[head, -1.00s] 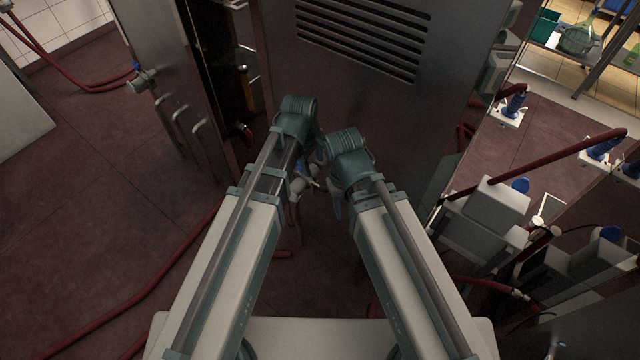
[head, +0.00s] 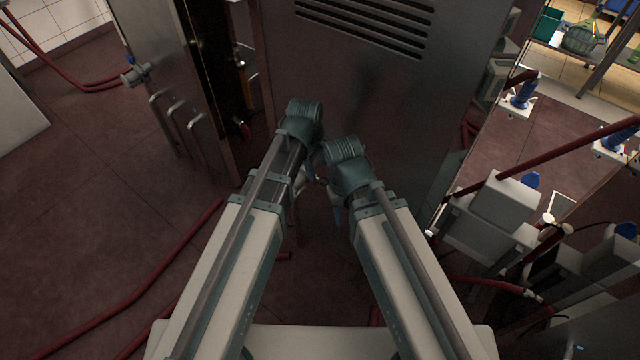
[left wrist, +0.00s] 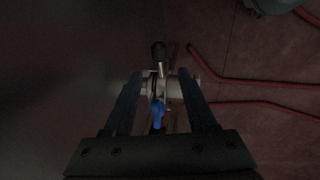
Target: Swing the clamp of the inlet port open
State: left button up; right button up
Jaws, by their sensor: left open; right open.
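In the left wrist view, a short metal inlet port (left wrist: 175,88) runs crosswise from the dark cabinet side. A clamp (left wrist: 158,70) with a dark knob at its upper end sits around it. A blue part (left wrist: 157,114) shows just below the port. My left gripper (left wrist: 160,76) is open, with one finger on each side of the clamp; contact is not clear. In the head view the port and clamp are hidden under my arms. My right gripper (head: 337,212) is mostly hidden below its arm, close to the left one.
A large dark metal cabinet (head: 375,95) with vent slots stands directly ahead. Red hoses (head: 165,268) lie on the floor at left. Pump units (head: 500,205) with hoses crowd the right. The tiled floor at left (head: 70,180) is mostly free.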

aim_at(321, 178)
pick_arm(q)
jog(key=f+b, duration=0.1)
jog(key=f, duration=0.1)
jog(key=f+b, duration=0.2)
jog(key=w+f+b, duration=0.1)
jog(key=f+b, duration=0.1)
jog(key=shift+d+f, duration=0.25)
jog(key=shift+d, duration=0.1)
jog(key=shift+c, duration=0.4)
grip_shut()
jog(key=shift+r, duration=0.1)
dwell(0.6)
